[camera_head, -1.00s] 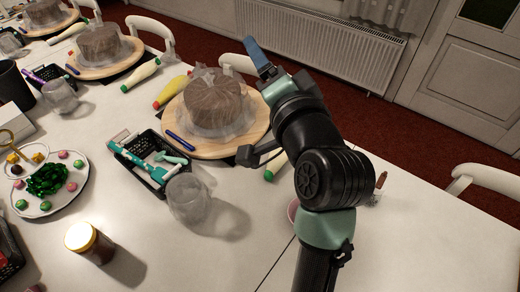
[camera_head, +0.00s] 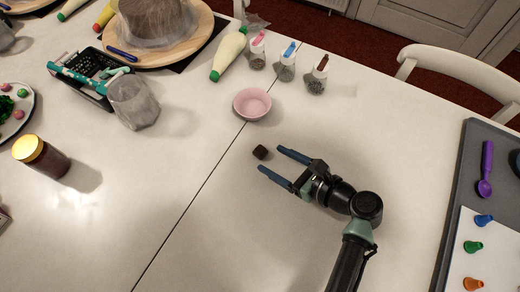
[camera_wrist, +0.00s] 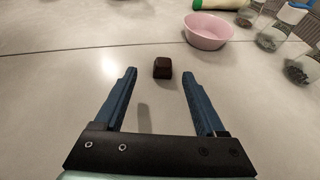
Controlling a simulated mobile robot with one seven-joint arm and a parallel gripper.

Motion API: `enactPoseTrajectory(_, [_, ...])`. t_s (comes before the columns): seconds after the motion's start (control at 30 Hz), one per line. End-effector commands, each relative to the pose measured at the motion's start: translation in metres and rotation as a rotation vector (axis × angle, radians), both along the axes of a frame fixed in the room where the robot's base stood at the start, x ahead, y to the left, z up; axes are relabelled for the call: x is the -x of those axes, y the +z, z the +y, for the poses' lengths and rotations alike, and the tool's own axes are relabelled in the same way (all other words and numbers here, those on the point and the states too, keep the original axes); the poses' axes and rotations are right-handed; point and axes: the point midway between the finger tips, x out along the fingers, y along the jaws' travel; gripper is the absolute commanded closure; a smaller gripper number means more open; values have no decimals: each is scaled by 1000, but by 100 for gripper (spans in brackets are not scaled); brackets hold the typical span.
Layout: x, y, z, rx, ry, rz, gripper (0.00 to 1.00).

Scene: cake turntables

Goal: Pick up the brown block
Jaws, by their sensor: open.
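The brown block (camera_head: 260,152) is a small dark cube on the white table, just below the pink bowl. In the wrist view the brown block (camera_wrist: 162,68) lies ahead of the fingertips, roughly centred between them. My gripper (camera_head: 269,159) has blue fingers spread open, pointing left toward the block; it also shows in the wrist view (camera_wrist: 158,75). The fingers are empty and the block is just beyond their tips.
A pink bowl (camera_head: 252,104) stands near the block, with several small jars (camera_head: 287,67) behind it. A grey tray (camera_head: 453,225) lies at right. The table around my gripper is clear.

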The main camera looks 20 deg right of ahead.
Motion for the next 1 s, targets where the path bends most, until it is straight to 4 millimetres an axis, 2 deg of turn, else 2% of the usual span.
enactPoseTrajectory(0.17, [-11, -4, 4, 1, 2, -1, 28])
enactPoseTrajectory(0.5, [-51, -20, 18, 2, 2, -1, 28])
enactPoseTrajectory(0.77, [-54, -20, 20, 3, 0, 0, 28])
enactPoseTrajectory(0.83, [-54, -20, 20, 3, 0, 0, 35])
enactPoseTrajectory(1.0, [-54, -20, 20, 3, 0, 0, 65])
